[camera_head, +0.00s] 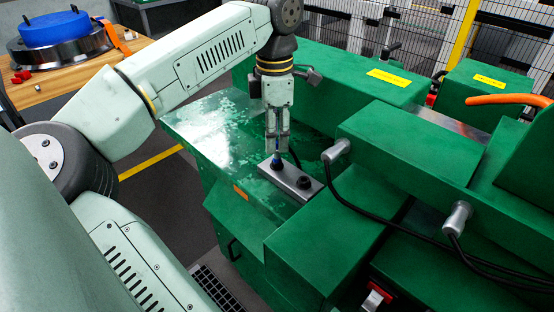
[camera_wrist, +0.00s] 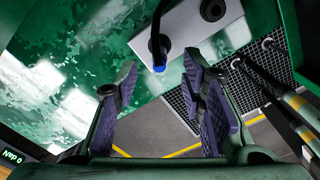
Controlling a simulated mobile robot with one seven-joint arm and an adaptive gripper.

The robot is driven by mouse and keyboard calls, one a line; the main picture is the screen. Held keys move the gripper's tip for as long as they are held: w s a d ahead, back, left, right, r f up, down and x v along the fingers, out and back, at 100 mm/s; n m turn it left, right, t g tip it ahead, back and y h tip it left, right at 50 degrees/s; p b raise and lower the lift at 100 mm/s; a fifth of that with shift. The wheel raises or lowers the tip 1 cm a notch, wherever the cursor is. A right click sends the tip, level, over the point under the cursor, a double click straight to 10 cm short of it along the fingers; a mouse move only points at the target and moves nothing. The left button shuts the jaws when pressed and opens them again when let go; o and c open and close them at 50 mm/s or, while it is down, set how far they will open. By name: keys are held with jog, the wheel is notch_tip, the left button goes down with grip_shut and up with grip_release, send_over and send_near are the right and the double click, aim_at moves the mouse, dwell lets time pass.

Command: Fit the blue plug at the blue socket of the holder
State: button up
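The grey holder (camera_head: 291,178) lies on the green machine top in the head view. Its pale top also shows at the upper edge of the wrist view (camera_wrist: 190,32). The blue plug (camera_wrist: 159,68) shows as a small blue end with a black part and cable beside it, at the holder's near end. Blue also shows under my gripper in the head view. My gripper (camera_wrist: 160,66) points down over that end, its purple-padded fingers wide apart on either side of the blue end, with gaps to both. The blue socket itself cannot be made out.
A second black round fitting (camera_head: 304,183) sits on the holder's other end. A green block with a silver cylinder (camera_head: 336,151) and black cables stands close to the right. A wooden table (camera_head: 80,75) with a blue-topped wheel is at upper left.

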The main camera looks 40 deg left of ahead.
aim_at(277, 142)
jog(key=f+b, duration=0.1)
jog(key=f, duration=0.1)
jog(key=f+b, duration=0.2)
jog(key=f, duration=0.1)
jog(key=shift+w+d, duration=0.1)
jog(key=shift+w, duration=0.1)
jog(key=shift+r, duration=0.1)
grip_shut()
